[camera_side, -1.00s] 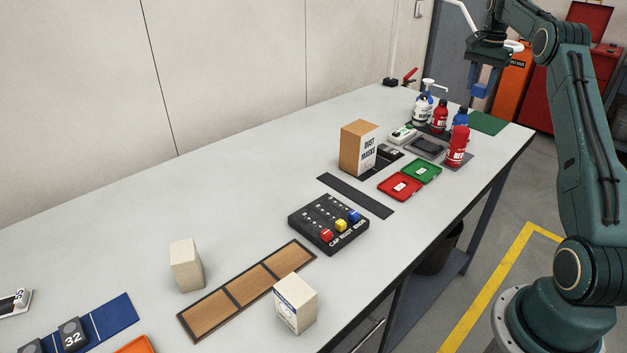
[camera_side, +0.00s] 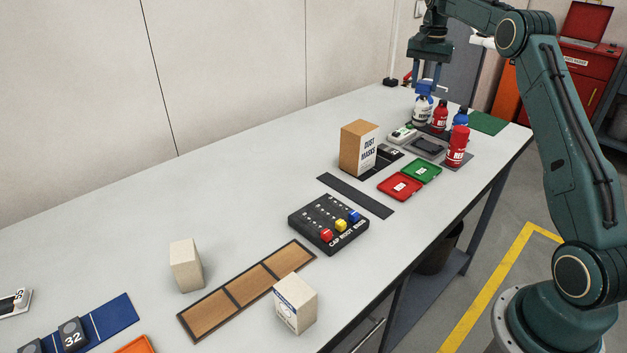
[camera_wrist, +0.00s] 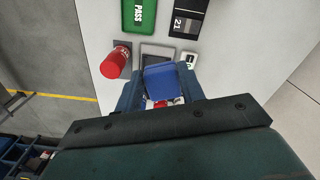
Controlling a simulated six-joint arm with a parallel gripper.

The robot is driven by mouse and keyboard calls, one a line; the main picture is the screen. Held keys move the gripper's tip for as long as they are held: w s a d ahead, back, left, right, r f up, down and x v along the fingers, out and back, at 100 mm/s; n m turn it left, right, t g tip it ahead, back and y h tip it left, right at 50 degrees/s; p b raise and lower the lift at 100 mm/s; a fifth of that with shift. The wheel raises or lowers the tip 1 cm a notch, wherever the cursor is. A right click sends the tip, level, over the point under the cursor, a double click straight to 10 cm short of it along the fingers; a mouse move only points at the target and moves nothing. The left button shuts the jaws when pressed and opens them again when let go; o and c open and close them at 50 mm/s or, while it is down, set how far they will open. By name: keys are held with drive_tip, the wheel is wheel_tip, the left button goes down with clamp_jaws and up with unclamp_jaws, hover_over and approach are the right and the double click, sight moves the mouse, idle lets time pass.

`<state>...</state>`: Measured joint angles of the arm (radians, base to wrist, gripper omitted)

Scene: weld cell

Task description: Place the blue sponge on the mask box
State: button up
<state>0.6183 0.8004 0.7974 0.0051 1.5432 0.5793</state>
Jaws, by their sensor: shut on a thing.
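My gripper (camera_side: 427,82) is shut on the blue sponge (camera_side: 425,87) and holds it in the air above the bottles at the far end of the bench. In the wrist view the sponge (camera_wrist: 161,82) sits between the two fingers. The mask box (camera_side: 360,147), a brown and white carton marked "DUST MASKS", stands upright on the bench, left of and nearer than my gripper in the side view. Its top is bare. I cannot make out the box in the wrist view.
Several bottles, including a red one (camera_side: 456,146) and a white one (camera_side: 421,111), stand below and beside my gripper. A green tray (camera_side: 421,172) and a red tray (camera_side: 399,187) lie right of the box. Bench left of the box is clear.

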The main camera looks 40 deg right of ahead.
sight(361, 130)
drive_tip(key=w+a+n, duration=0.2)
drive_tip(key=w+a, duration=0.2)
drive_tip(key=a, duration=0.5)
drive_tip(key=w+a+n, duration=0.3)
drive_tip(key=a, duration=0.5)
drive_tip(key=shift+f, duration=3.65)
drive_tip(key=shift+f, duration=0.1)
drive_tip(key=o, duration=0.9)
drive_tip(key=shift+o, duration=0.2)
wheel_tip(361, 130, up, 12)
